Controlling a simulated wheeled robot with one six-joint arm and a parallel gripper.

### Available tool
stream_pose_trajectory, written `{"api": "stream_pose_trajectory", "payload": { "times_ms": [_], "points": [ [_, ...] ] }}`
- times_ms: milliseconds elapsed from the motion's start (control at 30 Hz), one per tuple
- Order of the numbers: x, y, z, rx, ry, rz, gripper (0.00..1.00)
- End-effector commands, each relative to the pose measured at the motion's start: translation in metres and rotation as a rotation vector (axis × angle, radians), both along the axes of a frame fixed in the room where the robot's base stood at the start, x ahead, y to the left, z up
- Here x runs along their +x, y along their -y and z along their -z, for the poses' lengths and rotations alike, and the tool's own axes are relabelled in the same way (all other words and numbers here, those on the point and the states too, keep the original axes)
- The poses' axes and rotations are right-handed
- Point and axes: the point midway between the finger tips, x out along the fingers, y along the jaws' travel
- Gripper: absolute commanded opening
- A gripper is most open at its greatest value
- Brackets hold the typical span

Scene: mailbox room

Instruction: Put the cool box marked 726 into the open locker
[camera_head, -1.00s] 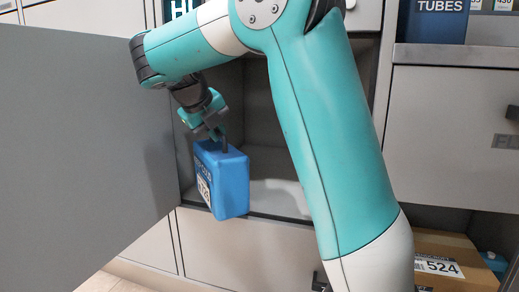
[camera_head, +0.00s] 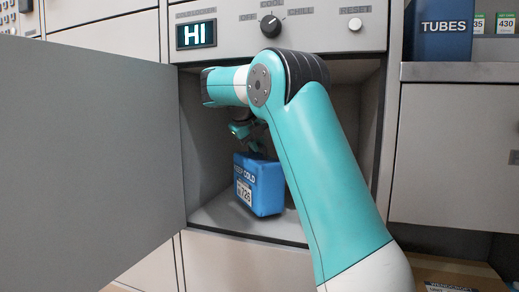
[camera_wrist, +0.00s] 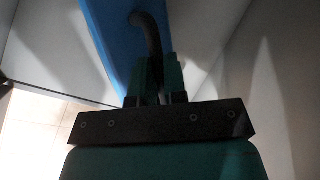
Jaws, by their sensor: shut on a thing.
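The blue cool box (camera_head: 262,193) carries the words KEEP COLD and a white label with 726. It is upright inside the open locker (camera_head: 225,212), close above or on its floor; I cannot tell which. My gripper (camera_head: 256,150) is above the box, partly hidden by my arm. In the wrist view my gripper (camera_wrist: 158,80) is shut on the dark handle (camera_wrist: 148,35) of the blue box (camera_wrist: 112,30). The grey locker door (camera_head: 90,160) stands wide open at the left.
Above the locker are a display reading HI (camera_head: 196,34), a knob (camera_head: 270,26) and a reset button (camera_head: 355,24). At the right are a blue TUBES box (camera_head: 445,30) on a shelf and a closed drawer (camera_head: 455,155). A cardboard box (camera_head: 460,275) sits low right.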

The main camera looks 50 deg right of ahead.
Motion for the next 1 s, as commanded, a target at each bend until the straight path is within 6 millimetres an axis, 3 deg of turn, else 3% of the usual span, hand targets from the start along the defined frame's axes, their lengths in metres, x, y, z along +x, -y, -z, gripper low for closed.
{"api": "stream_pose_trajectory", "payload": {
  "times_ms": [233,433,967,1000],
  "points": [
    [0.004,0.021,-0.001,-0.002,0.003,0.002,0.0],
    [0.004,0.019,0.013,-0.001,0.002,0.0,0.0],
    [0.004,0.019,0.017,-0.002,0.003,0.0,0.0],
    [0.004,0.019,0.017,0.0,0.0,0.0,0.21]
  ]
}}
